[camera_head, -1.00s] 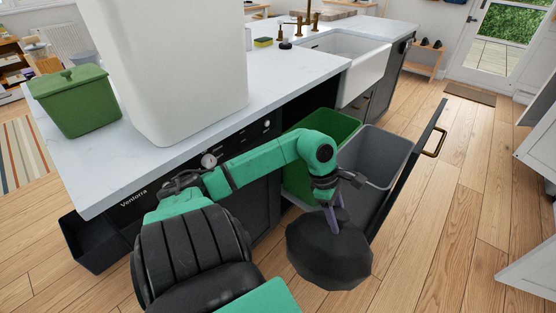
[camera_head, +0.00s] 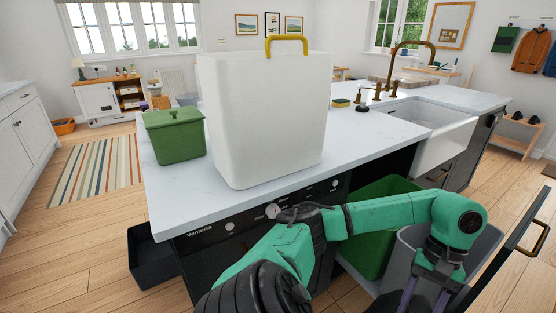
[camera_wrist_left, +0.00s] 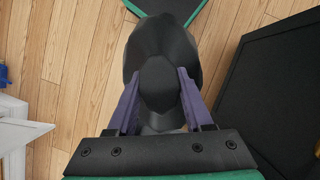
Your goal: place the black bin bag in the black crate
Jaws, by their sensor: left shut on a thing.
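The black bin bag (camera_wrist_left: 163,45) fills the upper middle of the left wrist view, dark and lumpy with a gathered neck. My left gripper (camera_wrist_left: 160,88) has its purple fingers shut on that neck. In the head view my left gripper (camera_head: 424,292) is at the bottom edge, in front of the pull-out bins, and the bag is mostly out of frame below. The black crate (camera_head: 150,262) is an open box on the floor at the left end of the island, well left of the gripper. My right gripper is not in view.
A pulled-out drawer holds a green bin (camera_head: 372,238) and a grey bin (camera_head: 402,262); its dark front with a brass handle (camera_head: 533,240) stands at right. A white bin (camera_head: 265,120) and a green lidded caddy (camera_head: 175,135) stand on the worktop. Floor left of the crate is clear.

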